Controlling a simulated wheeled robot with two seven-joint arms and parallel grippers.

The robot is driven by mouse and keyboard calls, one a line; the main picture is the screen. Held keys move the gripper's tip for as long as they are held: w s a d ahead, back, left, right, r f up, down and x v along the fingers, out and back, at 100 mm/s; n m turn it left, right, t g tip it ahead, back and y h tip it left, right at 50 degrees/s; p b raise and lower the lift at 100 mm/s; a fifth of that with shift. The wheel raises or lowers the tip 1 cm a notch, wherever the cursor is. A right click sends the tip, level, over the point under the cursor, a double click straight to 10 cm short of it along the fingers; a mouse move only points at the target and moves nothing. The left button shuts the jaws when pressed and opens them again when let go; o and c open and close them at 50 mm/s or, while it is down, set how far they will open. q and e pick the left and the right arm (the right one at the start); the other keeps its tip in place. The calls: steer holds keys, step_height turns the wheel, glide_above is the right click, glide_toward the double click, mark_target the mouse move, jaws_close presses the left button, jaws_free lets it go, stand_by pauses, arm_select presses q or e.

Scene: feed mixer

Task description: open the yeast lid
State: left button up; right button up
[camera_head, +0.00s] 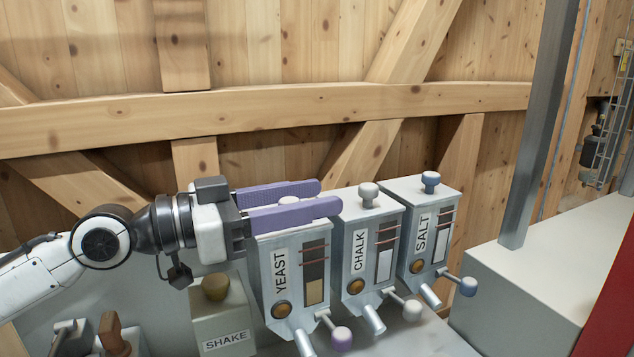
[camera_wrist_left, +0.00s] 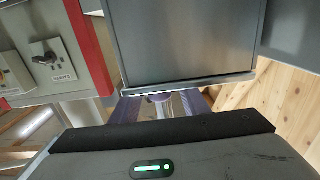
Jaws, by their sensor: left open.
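The yeast dispenser (camera_head: 288,262) is a grey box labelled YEAST, with a lilac-knobbed lever (camera_head: 341,338) at its lower front. The top of its lid knob (camera_head: 290,199) shows between the purple fingers of my left gripper (camera_head: 329,197). The gripper is open, and its fingers lie level over the dispenser's top, one on each side of the knob. In the left wrist view the fingers of my left gripper (camera_wrist_left: 160,106) show apart, with a pale round knob (camera_wrist_left: 158,97) between them. Whether either finger touches the knob is hidden. The lid looks closed. My right gripper is out of view.
The chalk dispenser (camera_head: 363,263) and salt dispenser (camera_head: 420,245) stand close on the right, with their own lid knobs. A box labelled SHAKE (camera_head: 225,330) stands at the left, below my left gripper. A wooden wall is behind. A steel post (camera_head: 540,130) rises at the right.

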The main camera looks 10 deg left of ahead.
arm_select(q)
steer(key=shift+w+d, duration=0.4)
steer(key=shift+d, duration=0.2)
jaws_close()
